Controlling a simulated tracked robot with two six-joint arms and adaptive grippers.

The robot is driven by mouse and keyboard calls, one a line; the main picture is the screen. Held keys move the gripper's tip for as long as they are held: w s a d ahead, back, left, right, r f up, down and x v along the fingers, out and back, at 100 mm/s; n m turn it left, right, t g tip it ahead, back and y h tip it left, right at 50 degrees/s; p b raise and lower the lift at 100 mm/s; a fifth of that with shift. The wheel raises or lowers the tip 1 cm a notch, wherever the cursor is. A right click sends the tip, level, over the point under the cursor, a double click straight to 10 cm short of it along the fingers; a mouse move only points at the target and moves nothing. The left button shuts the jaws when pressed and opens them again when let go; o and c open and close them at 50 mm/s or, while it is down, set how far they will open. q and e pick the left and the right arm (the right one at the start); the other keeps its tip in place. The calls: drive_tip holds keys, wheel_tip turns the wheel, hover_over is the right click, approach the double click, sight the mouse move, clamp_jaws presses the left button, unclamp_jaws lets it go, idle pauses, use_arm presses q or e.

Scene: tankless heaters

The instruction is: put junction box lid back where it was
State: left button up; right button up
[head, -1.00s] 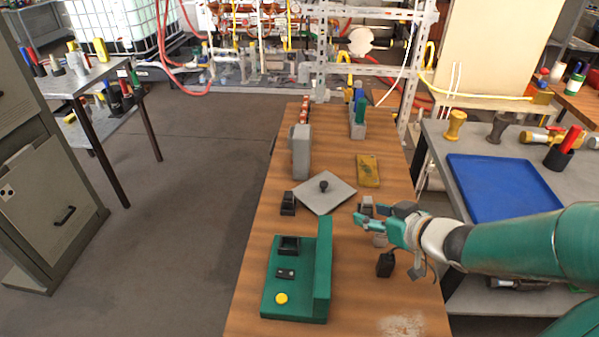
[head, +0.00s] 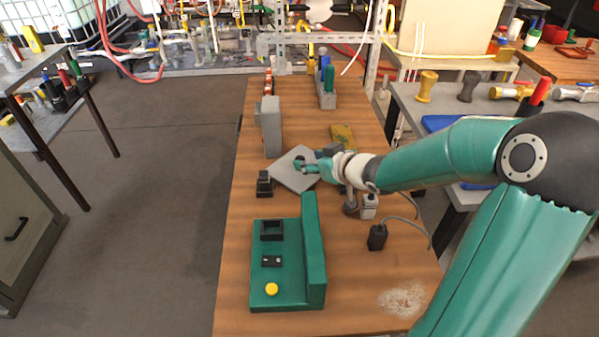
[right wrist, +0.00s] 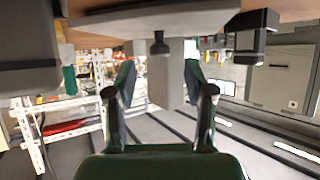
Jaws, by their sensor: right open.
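The lid (head: 290,174) is a flat grey square plate with a dark knob, lying turned at an angle on the wooden workbench. In the right wrist view the plate (right wrist: 150,20) is at the top, with its knob (right wrist: 159,43) between the directions of my fingers. My right gripper (head: 302,167) is at the knob; its fingers (right wrist: 160,80) are spread apart, and I cannot tell if they touch the knob. A grey upright box (head: 271,128), possibly the junction box, stands behind the lid. My left gripper is not in view.
A small black block (head: 264,184) is left of the lid. A green fixture (head: 285,290) with a yellow button stands in front. A yellow piece (head: 343,135) lies behind my right gripper. A black plug-like part (head: 377,237) and cable are at right. The front bench is partly clear.

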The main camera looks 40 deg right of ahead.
sight(301, 159)
drive_tip(key=shift+b+x, duration=0.45)
drive_tip(key=shift+x, duration=2.3)
drive_tip(key=shift+s, duration=0.1)
clamp_jaws()
